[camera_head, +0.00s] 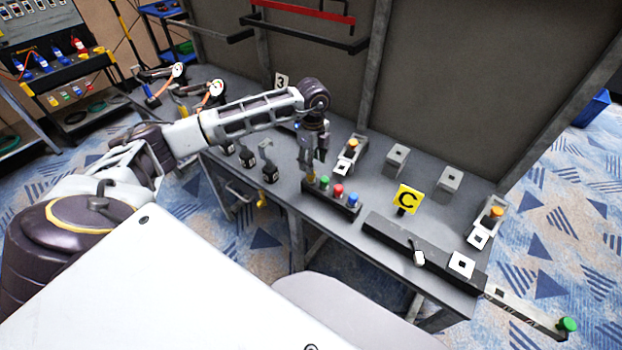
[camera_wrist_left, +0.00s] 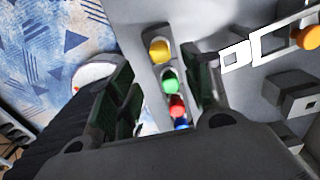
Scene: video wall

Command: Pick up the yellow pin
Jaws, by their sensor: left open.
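The yellow pin (camera_head: 310,178) stands upright at the left end of a dark rack (camera_head: 346,211) near the table's front edge. Green (camera_head: 323,182), red (camera_head: 338,190) and blue (camera_head: 352,198) pins follow it in a row. My left gripper (camera_head: 313,166) is open and empty, just above the yellow pin and partly covering it. In the left wrist view the yellow pin (camera_wrist_left: 159,50) shows ahead between the two spread fingers (camera_wrist_left: 160,70), apart from both. The green pin (camera_wrist_left: 169,83) appears nearer between them. My right gripper is not in view.
Dark clamps (camera_head: 269,170) stand left of the gripper. The grey wall panel rises behind the table.

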